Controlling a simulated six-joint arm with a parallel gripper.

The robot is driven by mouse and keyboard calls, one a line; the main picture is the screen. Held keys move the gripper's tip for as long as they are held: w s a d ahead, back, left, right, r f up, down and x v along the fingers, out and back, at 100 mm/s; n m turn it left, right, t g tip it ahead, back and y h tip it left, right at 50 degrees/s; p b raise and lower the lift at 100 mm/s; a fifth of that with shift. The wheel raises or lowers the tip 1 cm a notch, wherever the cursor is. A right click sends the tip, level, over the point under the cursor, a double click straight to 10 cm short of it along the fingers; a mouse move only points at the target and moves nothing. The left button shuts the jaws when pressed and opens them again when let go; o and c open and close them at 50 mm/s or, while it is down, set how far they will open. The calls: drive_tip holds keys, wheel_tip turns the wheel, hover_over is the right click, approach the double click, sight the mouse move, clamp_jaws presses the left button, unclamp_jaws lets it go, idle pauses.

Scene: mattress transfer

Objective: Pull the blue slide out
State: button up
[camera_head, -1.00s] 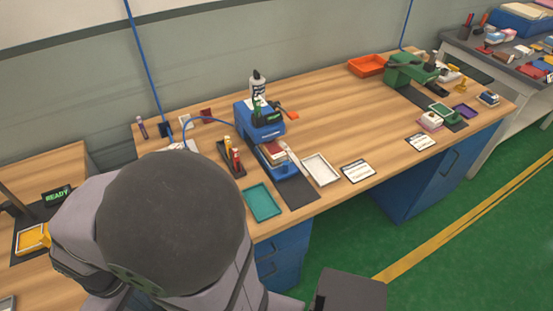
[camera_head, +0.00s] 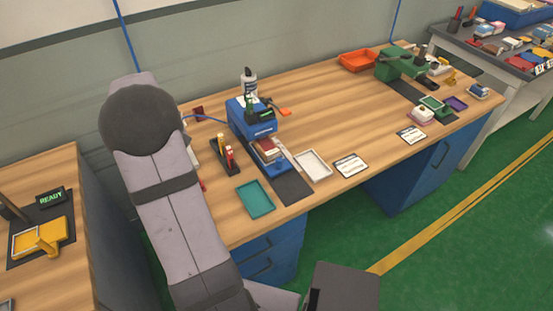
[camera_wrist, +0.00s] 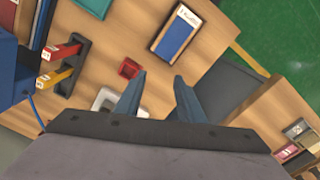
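The blue machine (camera_head: 252,118) stands on the wooden bench in the head view. Its low blue slide (camera_head: 279,170) projects toward the front edge, with a red and white block (camera_head: 267,149) on it. My gripper is hidden behind my arm in the head view. In the wrist view my gripper (camera_wrist: 158,92) shows two blue-grey fingers spread apart with nothing between them. It is above wood, left of the slide area. A blue body (camera_wrist: 12,70) shows at the left edge of the wrist view; I cannot tell whether the slide is part of it.
A dark rack with red and yellow items (camera_head: 225,156) stands left of the machine. A teal tray (camera_head: 255,198), white tray (camera_head: 313,165) and card (camera_head: 351,165) lie near the front edge. A green machine (camera_head: 398,64) stands far right. The bench middle is clear.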

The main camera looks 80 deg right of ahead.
drive_tip(key=s+d+f+m, duration=0.2)
drive_tip(key=s+d, duration=0.9)
drive_tip(key=d, duration=0.5)
drive_tip(key=m, duration=0.1)
hover_over(279, 159)
drive_tip(key=shift+f+p, duration=0.35)
drive_tip(key=shift+f, duration=0.25)
drive_tip(key=shift+f+p, duration=1.2)
drive_tip(key=shift+f, duration=2.45)
drive_tip(key=shift+a, duration=0.1)
clamp_jaws()
